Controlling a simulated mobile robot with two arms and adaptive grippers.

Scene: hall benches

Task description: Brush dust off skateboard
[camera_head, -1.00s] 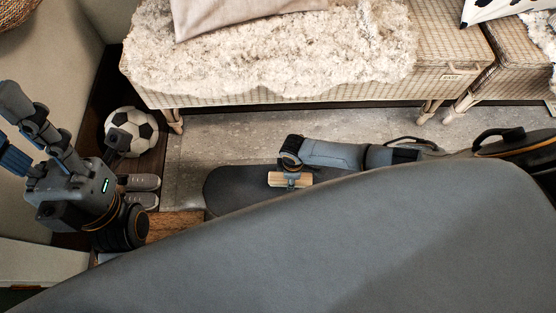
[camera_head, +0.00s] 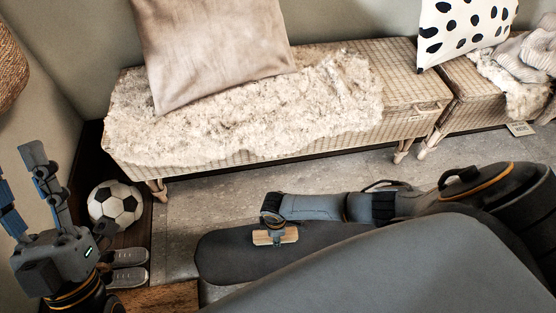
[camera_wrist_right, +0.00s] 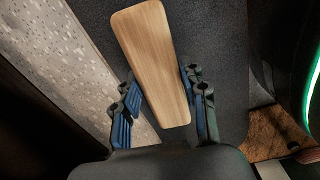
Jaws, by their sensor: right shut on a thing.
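The skateboard (camera_head: 235,262) is a dark, flat board on the floor in the head view, its right part hidden behind my grey body. Its dark top also shows in the wrist view (camera_wrist_right: 225,45). My right gripper (camera_head: 272,224) is over the board, shut on a brush with a pale wooden back (camera_head: 283,236). In the wrist view the brush (camera_wrist_right: 153,60) sits between the two blue-padded fingers (camera_wrist_right: 163,97). Its bristles are hidden, and I cannot tell whether they touch the board. My left gripper (camera_head: 24,178) is open and empty at the left, its fingers pointing up.
A wicker bench (camera_head: 400,120) with a fluffy throw and a beige cushion (camera_head: 215,50) stands behind the board. A football (camera_head: 115,205) and grey shoes (camera_head: 128,276) are on the floor at left. Bare grey floor (camera_head: 215,205) lies between bench and board.

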